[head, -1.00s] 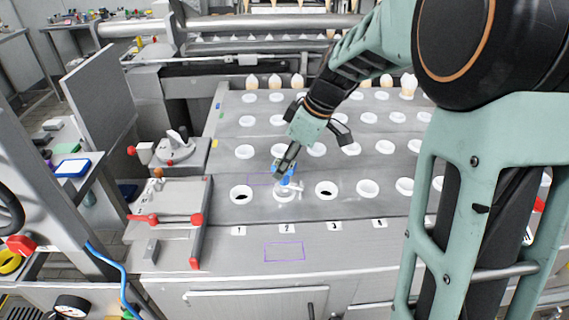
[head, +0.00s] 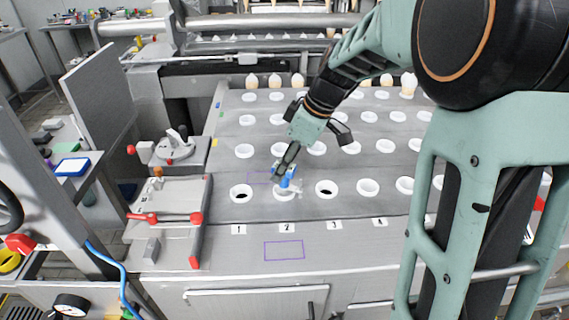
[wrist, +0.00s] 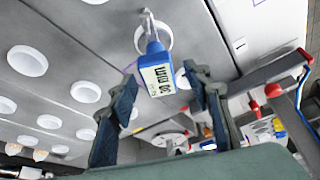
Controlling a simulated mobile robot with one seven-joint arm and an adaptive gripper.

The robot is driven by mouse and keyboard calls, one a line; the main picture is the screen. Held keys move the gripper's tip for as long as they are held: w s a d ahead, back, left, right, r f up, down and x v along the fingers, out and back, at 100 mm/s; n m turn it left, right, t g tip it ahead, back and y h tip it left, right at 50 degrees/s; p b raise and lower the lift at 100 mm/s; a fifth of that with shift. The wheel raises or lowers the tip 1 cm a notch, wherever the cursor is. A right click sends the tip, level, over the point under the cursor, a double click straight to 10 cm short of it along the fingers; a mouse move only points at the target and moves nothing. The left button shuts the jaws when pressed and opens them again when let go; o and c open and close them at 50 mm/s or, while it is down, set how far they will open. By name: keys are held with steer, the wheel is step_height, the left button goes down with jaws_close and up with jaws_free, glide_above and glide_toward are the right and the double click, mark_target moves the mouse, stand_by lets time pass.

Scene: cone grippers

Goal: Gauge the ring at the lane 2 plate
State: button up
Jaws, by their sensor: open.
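My gripper (head: 287,167) is open above the lane 2 plate, the one behind the "2" label. A blue gauge (head: 289,178) with a pale metal end is at the white ring (head: 281,196) of that plate; whether its tip is seated in the opening is not clear. In the wrist view, my gripper's fingers (wrist: 160,75) stand apart on either side of the gauge (wrist: 151,48), with gaps showing. The gauge's white label carries dark print that looks like "30 mm". Its metal end reaches over the white ring (wrist: 165,36).
Neighbouring rings of lane 1 (head: 241,193) and lane 3 (head: 326,189) have dark openings. A purple outlined rectangle (head: 284,251) on the front ledge is empty. A fixture with red knobs (head: 170,205) stands left of lane 1. Upright cones (head: 275,81) line the back.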

steer(key=v, duration=1.2)
